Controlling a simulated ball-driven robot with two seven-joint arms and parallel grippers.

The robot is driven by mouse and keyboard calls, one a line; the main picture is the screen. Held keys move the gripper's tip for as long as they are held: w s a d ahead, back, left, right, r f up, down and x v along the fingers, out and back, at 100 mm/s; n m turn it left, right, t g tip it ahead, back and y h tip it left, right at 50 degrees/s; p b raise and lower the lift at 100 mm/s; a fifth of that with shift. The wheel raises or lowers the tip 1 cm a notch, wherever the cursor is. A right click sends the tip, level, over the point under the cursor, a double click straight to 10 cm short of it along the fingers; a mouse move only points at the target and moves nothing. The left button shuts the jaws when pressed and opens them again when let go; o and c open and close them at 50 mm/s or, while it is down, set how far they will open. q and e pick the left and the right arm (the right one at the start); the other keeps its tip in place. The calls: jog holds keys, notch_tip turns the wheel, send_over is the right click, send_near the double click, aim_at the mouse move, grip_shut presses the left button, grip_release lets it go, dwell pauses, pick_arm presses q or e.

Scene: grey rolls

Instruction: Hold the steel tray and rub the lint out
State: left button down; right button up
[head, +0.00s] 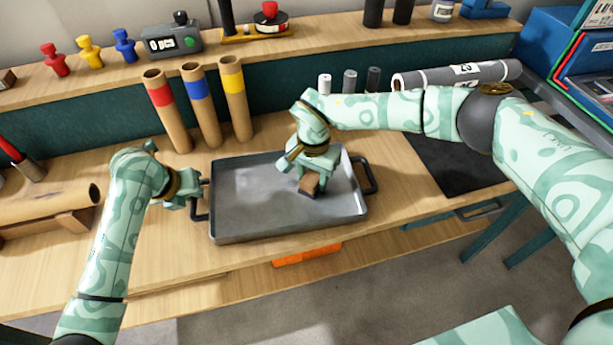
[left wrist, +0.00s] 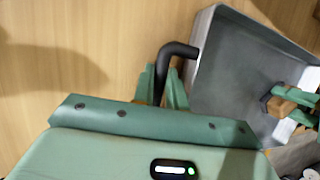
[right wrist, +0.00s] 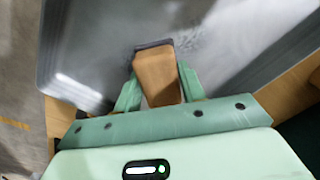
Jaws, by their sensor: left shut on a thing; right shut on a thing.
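The steel tray (head: 255,205) lies flat on the wooden bench, with a dark handle at each end. My left gripper (head: 197,190) is shut on the tray's left handle (left wrist: 175,50), whose dark bar passes between the fingers in the left wrist view. My right gripper (head: 312,178) is over the right part of the tray, shut on a brown block (right wrist: 157,76) with a dark pad along its far edge. The pad appears to touch the tray floor. Faint grey specks of lint (right wrist: 188,42) show beside the pad in the right wrist view.
Three cardboard tubes with red, blue and yellow bands (head: 203,105) stand behind the tray. A grey roll (head: 455,75) lies behind my right arm. A dark mat (head: 455,165) lies right of the tray. An orange object (head: 306,255) shows below the bench's front edge.

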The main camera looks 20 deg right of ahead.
aim_at(295, 189)
jog(key=a, duration=0.4)
jog(key=shift+w+a, duration=0.1)
jog(key=shift+w, duration=0.05)
notch_tip(295, 189, up, 8)
dwell(0.6)
dwell(0.3)
